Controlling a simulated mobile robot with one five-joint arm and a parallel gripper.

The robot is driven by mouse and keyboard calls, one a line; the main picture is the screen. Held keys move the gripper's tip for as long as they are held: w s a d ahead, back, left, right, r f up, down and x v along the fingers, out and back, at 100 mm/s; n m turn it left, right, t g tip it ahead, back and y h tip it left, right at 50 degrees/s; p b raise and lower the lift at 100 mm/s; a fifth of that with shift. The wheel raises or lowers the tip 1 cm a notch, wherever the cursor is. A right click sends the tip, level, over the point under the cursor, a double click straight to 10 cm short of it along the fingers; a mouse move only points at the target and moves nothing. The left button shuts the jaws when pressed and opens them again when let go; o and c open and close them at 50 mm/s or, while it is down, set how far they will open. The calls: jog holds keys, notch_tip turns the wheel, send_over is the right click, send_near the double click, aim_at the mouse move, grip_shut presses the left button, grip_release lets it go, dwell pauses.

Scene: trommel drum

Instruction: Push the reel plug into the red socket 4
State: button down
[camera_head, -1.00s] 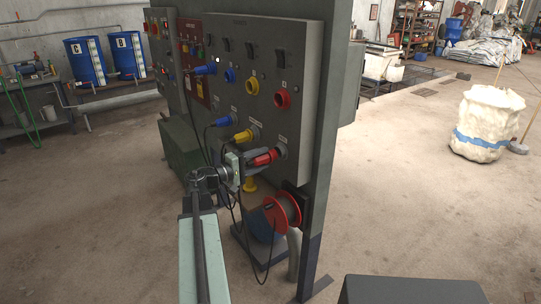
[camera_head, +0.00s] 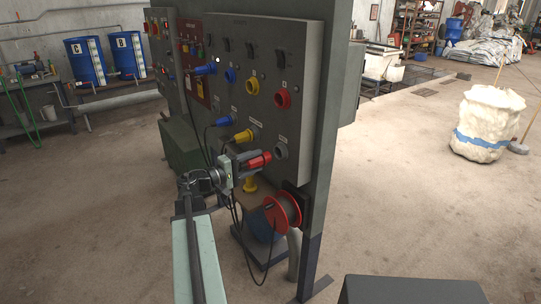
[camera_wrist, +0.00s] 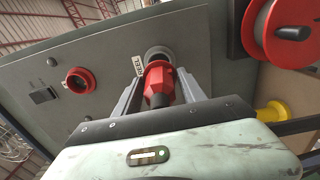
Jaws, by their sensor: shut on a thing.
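The red reel plug (camera_head: 260,160) is held in my gripper (camera_head: 250,163), which is shut on it. In the wrist view the plug (camera_wrist: 157,76) sits between both fingers of my gripper (camera_wrist: 158,92), pointing at the panel. A grey round socket (camera_head: 280,151), labelled REEL in the wrist view (camera_wrist: 158,52), is just in front of the plug's tip, with a small gap between them. The red socket (camera_head: 282,98) is higher on the same panel and looks empty. In the wrist view the red socket (camera_wrist: 77,82) is to the left of the plug.
A yellow plug (camera_head: 243,135) and a blue plug (camera_head: 227,120) sit in the panel's lower row. A yellow socket (camera_head: 252,86) is left of the red one. A red cable reel (camera_head: 283,211) hangs below. A dark cable loops beneath my gripper.

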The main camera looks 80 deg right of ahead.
aim_at(242, 166)
jog(key=shift+v, duration=2.5)
jog(key=shift+w+d, duration=0.15)
jog(key=shift+d, duration=0.05)
jog(key=s+d+r+p, duration=0.2)
jog(key=s+r+p, duration=0.1)
jog(key=r+p, duration=1.7)
jog(key=shift+s+d, duration=0.15)
jog(key=shift+d, duration=0.05)
jog(key=shift+s+d, duration=0.1)
